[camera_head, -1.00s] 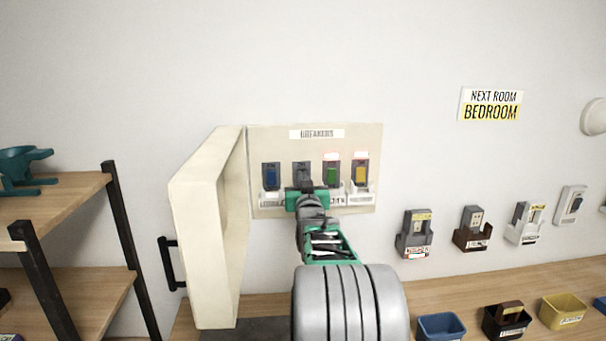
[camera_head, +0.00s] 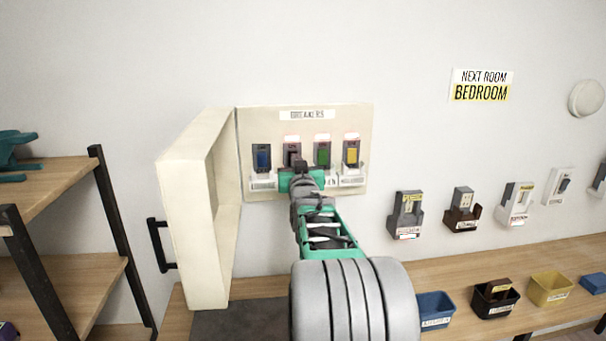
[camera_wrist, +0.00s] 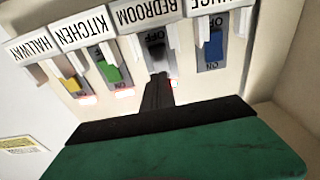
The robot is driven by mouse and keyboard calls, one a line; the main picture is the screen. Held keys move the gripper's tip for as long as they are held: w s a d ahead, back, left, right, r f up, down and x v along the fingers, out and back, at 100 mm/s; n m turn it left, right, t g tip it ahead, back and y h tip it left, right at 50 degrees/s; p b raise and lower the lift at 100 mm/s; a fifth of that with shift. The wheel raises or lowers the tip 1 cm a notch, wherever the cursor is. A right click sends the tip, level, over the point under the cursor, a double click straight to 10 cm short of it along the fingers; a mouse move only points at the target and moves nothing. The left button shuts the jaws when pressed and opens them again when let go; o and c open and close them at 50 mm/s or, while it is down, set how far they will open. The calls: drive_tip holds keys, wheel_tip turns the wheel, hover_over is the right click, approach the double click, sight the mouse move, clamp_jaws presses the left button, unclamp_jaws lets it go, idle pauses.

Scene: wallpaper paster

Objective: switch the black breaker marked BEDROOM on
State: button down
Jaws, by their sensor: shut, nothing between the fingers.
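The black breaker (camera_head: 291,152) is second from the left in the breaker panel (camera_head: 245,130). A red light glows above it, as above the green and yellow ones. In the wrist view the black breaker (camera_wrist: 157,48) is by the BEDROOM label (camera_wrist: 147,12), which appears upside down. My gripper (camera_head: 299,164) is shut and empty, its fingertips at the black breaker's lower part in the head view. In the wrist view the closed fingers (camera_wrist: 158,84) overlap the breaker's edge; whether they touch the lever, I cannot tell.
The blue breaker (camera_head: 262,157) at left has no light. The green (camera_head: 323,153) and yellow (camera_head: 351,152) breakers stand at right. The panel's open door (camera_head: 190,220) juts out at left, beside a shelf (camera_head: 110,215). Several switches and bins line the right side.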

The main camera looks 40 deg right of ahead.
drive_tip(key=s+a+r+b, duration=0.1)
drive_tip(key=s+a+b, duration=0.1)
drive_tip(key=s+a, duration=0.4)
drive_tip(key=s, duration=0.3)
drive_tip(key=shift+s+a+r+b, duration=0.2)
drive_tip(key=shift+s+r+b, duration=0.1)
drive_tip(key=shift+b, duration=0.1)
